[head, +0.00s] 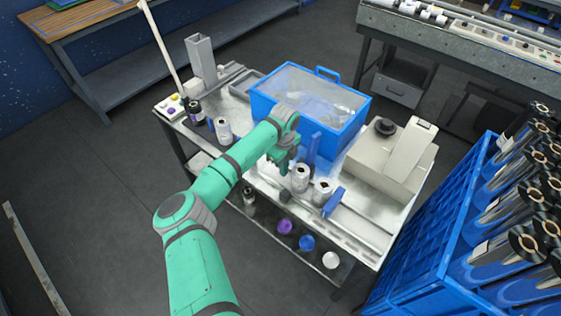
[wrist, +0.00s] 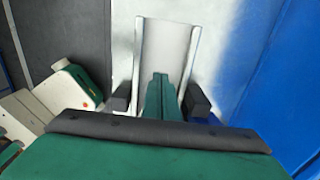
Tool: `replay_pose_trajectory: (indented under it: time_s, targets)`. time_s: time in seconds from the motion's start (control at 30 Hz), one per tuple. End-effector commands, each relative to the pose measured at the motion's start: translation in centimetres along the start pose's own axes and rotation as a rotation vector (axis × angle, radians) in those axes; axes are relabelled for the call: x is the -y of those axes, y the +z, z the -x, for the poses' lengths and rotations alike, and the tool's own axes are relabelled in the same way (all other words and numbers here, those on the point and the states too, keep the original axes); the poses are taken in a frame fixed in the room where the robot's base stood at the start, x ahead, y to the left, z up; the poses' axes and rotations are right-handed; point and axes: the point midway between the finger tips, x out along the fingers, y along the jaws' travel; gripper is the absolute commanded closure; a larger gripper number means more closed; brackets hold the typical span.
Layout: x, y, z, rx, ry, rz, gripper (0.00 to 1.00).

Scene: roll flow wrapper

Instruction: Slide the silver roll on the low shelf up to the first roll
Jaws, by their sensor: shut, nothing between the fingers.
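The low shelf (head: 262,216) under the steel table carries a row of small rolls. A purple roll (head: 285,227), a blue roll (head: 306,243) and a pale white or silver roll (head: 330,260) follow to the right. I cannot tell for sure which is the silver roll. My gripper (head: 284,172) is above the tabletop, higher than the shelf and apart from these rolls. In the wrist view its fingers (wrist: 160,88) are shut and empty, over a pale channel-shaped piece (wrist: 168,45).
On the tabletop, two silvery rolls (head: 301,178) (head: 322,191) stand close to my gripper, beside a blue block (head: 334,202). A blue bin (head: 312,97) stands behind, and a beige machine (head: 392,158) at right. A blue crate (head: 425,235) borders the table's right side.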

Motion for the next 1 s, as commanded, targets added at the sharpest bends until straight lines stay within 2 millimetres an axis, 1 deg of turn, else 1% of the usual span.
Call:
replay_pose_trajectory:
  time_s: [0.03, 0.1, 0.2, 0.33, 0.67, 0.77, 0.9, 1.0]
  targets:
    - [-0.1, -0.7, 0.0, 0.0, 0.0, -0.002, 1.0]
    - [0.0, -1.4, 0.0, 0.0, 0.0, -0.001, 1.0]
    - [0.0, -2.1, 0.0, 0.0, 0.001, 0.0, 1.0]
    - [-0.1, -2.5, 0.0, 0.0, 0.001, 0.001, 1.0]
    - [0.0, -2.6, 0.0, -0.001, 0.001, 0.001, 1.0]
    - [0.0, -3.5, 0.0, -0.002, 0.0, -0.001, 1.0]
    - [0.0, -5.3, -0.1, -0.003, 0.0, -0.001, 1.0]
    - [-0.1, -5.8, 0.0, -0.001, 0.001, 0.001, 1.0]
